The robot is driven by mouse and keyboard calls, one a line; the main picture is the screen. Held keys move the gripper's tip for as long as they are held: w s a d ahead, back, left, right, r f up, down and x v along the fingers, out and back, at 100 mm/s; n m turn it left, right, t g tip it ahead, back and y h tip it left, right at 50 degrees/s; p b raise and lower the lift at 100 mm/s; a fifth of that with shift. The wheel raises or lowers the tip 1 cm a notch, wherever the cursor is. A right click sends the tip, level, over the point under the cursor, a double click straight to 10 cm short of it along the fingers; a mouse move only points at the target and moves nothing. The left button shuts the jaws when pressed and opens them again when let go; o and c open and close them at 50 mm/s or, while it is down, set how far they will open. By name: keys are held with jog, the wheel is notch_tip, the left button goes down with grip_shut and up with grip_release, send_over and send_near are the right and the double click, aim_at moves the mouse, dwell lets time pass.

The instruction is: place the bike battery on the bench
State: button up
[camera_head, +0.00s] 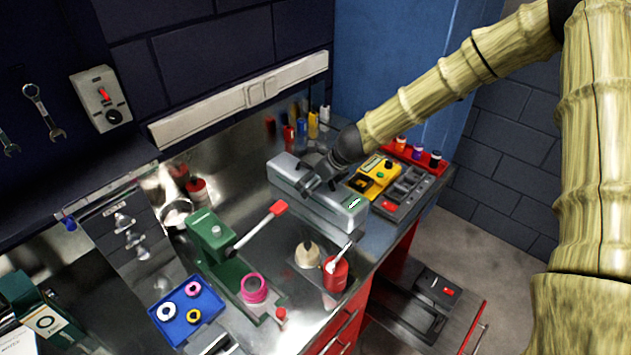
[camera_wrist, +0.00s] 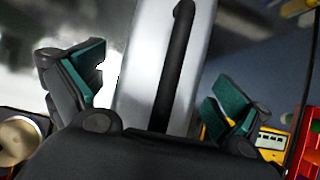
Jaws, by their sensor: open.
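The bike battery (camera_head: 345,211) is a long silver-grey box with a small green display at its near right end. It lies level along the back of the metal bench (camera_head: 275,238) and seems to rest on it. My gripper (camera_head: 311,181) is at the middle of the battery, coming from the upper right. In the wrist view the battery (camera_wrist: 142,75) runs between the two green-padded fingers of my gripper (camera_wrist: 160,88), with a black strip like a handle along its top. The fingers are open, with gaps on both sides. The battery's underside is hidden.
A green press (camera_head: 212,238), a red cup (camera_head: 336,272) and a blue tray (camera_head: 187,327) with rings stand in front. A yellow case (camera_head: 374,174) and grey tray (camera_head: 405,190) lie close on the right. An open drawer (camera_head: 400,310) juts out below.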

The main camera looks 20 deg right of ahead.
jog(key=shift+p+v, duration=0.55)
jog(key=shift+v, duration=5.05)
jog(key=shift+f, duration=0.1)
